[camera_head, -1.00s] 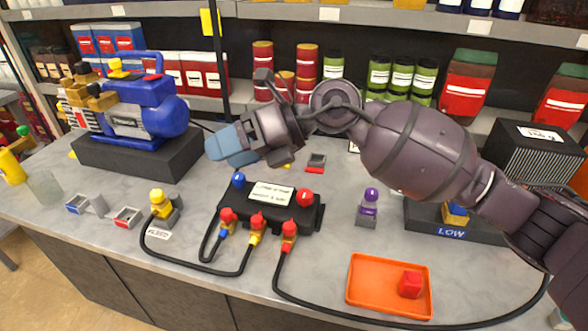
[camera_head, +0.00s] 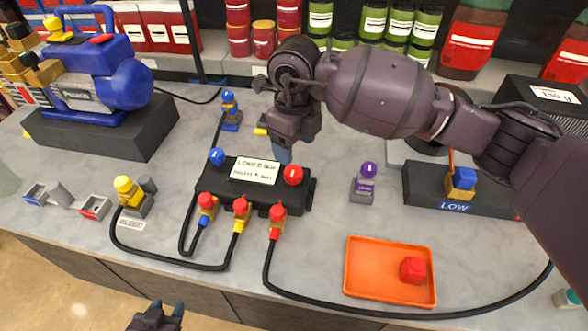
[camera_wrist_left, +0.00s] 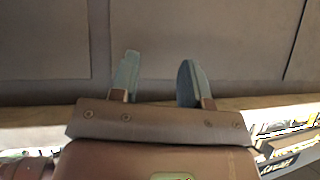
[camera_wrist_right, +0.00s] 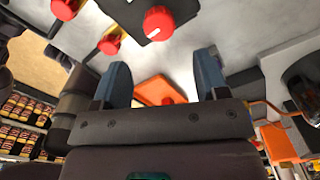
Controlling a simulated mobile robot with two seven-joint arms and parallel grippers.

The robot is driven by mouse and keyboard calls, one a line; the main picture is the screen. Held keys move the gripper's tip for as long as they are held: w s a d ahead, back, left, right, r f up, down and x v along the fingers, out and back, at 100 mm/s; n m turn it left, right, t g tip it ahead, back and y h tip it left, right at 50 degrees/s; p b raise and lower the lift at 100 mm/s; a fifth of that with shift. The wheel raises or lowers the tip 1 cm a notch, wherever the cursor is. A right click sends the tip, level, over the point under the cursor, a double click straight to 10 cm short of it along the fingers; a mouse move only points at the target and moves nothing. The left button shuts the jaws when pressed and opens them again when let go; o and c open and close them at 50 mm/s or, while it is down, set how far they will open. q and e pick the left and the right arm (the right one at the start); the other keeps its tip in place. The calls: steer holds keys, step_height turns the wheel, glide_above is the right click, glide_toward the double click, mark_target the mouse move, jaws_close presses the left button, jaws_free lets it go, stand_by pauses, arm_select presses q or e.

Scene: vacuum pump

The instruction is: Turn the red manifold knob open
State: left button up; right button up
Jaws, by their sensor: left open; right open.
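The black manifold block (camera_head: 215,185) sits on the grey bench with a white label (camera_head: 254,171). Its round red knob (camera_head: 293,175) is at the right end, with a white mark on top; a blue knob (camera_head: 217,157) is at the left end. My right gripper (camera_head: 282,155) points down just behind the red knob, apart from it as far as I can see. In the right wrist view the red knob (camera_wrist_right: 159,22) lies beyond the open, empty fingers (camera_wrist_right: 164,70). My left gripper (camera_head: 167,308) is open and empty, low before the bench front; its fingers (camera_wrist_left: 157,78) face cabinet panels.
Red-capped hose fittings (camera_head: 241,207) line the manifold's front, with black hoses looping forward. A purple-knobbed piece (camera_head: 368,170) stands to the right. The blue pump (camera_head: 90,85) stands back left.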

mark_target(294, 171)
step_height(294, 171, down, 8)
steer(key=shift+f+b, duration=0.25)
steer(key=shift+b, duration=0.05)
steer(key=c, duration=0.9)
